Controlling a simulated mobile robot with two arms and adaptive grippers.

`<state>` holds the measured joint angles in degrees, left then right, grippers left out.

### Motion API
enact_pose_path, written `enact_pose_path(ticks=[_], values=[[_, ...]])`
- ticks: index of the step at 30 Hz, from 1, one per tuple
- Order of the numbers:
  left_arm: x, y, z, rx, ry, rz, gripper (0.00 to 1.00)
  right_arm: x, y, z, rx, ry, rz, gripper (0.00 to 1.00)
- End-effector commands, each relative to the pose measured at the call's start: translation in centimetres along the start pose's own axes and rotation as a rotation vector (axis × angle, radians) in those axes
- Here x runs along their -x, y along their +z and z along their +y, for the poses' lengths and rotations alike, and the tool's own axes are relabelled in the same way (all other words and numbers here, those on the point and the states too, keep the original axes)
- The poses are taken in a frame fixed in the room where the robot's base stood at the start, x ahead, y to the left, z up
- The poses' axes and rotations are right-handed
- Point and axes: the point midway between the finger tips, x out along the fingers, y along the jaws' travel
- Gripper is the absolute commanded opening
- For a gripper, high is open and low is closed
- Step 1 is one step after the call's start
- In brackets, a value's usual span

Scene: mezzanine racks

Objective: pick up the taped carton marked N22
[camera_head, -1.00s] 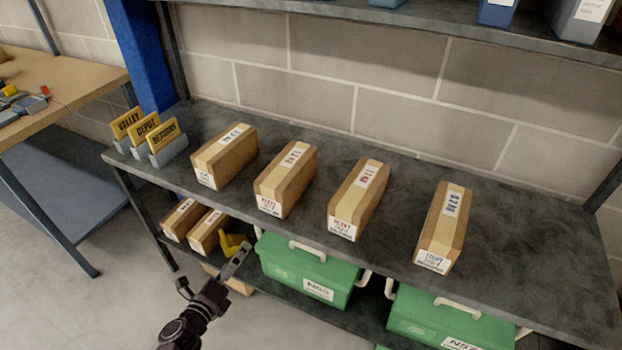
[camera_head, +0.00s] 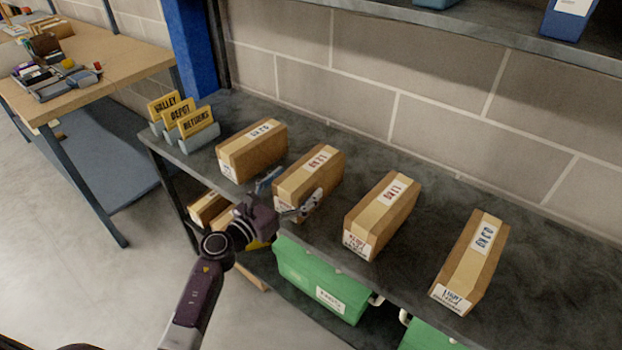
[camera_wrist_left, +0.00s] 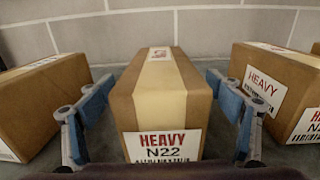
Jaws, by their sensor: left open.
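The taped carton marked N22 (camera_wrist_left: 160,110) stands in the middle of the left wrist view, its label reading HEAVY N22 facing me. In the head view it is the second carton from the left (camera_head: 318,172) on the shelf, its front end partly hidden by my gripper. My left gripper (camera_head: 293,186) is open at its front end. In the left wrist view the fingers (camera_wrist_left: 161,82) stand one on each side of the carton, with a visible gap on both sides. My right gripper is not in view.
Similar taped cartons stand left (camera_head: 252,150) and right (camera_head: 382,215) of it, with another (camera_head: 472,262) farther right on the dark shelf (camera_head: 420,185). Yellow signs in holders (camera_head: 183,120) stand at the left end. Green bins (camera_head: 322,280) sit below. An upper shelf (camera_head: 450,22) is overhead.

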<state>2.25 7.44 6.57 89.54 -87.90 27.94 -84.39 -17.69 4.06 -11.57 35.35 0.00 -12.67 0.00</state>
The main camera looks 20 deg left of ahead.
Motion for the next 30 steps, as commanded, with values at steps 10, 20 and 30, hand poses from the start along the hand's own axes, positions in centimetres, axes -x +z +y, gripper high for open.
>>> enact_pose_path(ticks=[10, 20, 30], values=[[-3.4, 0.4, 0.0, 0.001, 0.001, 0.000, 0.84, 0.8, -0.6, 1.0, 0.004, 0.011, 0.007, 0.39], [-3.3, 0.4, 0.0, 0.001, 0.001, 0.000, 0.68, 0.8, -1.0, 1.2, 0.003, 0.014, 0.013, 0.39], [-3.3, 0.4, 0.0, 0.001, 0.001, 0.000, 0.30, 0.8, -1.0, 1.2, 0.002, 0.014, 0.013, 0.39]])
